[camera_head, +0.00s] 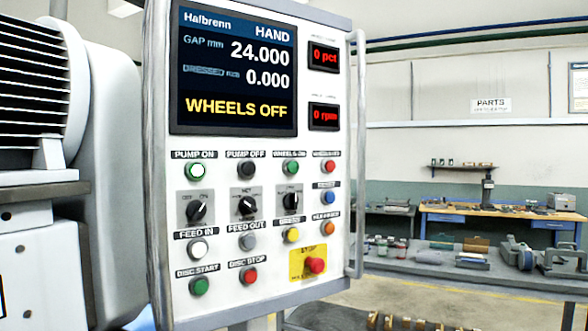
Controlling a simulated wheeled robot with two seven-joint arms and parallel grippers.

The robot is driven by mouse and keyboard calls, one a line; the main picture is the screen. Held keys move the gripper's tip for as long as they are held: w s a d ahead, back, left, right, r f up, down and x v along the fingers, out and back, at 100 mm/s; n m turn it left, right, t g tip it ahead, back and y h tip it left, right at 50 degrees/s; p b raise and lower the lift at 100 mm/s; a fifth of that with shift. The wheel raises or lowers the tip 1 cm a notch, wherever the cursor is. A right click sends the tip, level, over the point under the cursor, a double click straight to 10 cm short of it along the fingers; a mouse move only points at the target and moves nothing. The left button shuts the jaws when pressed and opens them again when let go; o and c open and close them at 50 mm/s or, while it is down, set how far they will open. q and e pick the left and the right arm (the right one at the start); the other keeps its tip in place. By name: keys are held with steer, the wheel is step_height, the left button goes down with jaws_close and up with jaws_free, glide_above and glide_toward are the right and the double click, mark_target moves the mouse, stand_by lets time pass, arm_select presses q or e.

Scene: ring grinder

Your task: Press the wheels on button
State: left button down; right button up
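The control panel (226,265) stands upright and faces me at a slight angle. The wheels on button (291,167) is the green one in the top button row, third from the left; its small label is blurred. The red button (327,167) to its right has a blurred label too. To its left are the black pump off button (247,168) and the pump on button (195,171), which looks brightly lit. The screen (237,70) reads HAND, gap 24.000 and WHEELS OFF. Neither of my grippers is in view.
Below are three rotary knobs, several other buttons and a red stop button (315,265) on a yellow plate. A vertical handle (360,150) runs along the panel's right edge. A grey machine (45,255) stands close on the left. Benches with tools are behind at right.

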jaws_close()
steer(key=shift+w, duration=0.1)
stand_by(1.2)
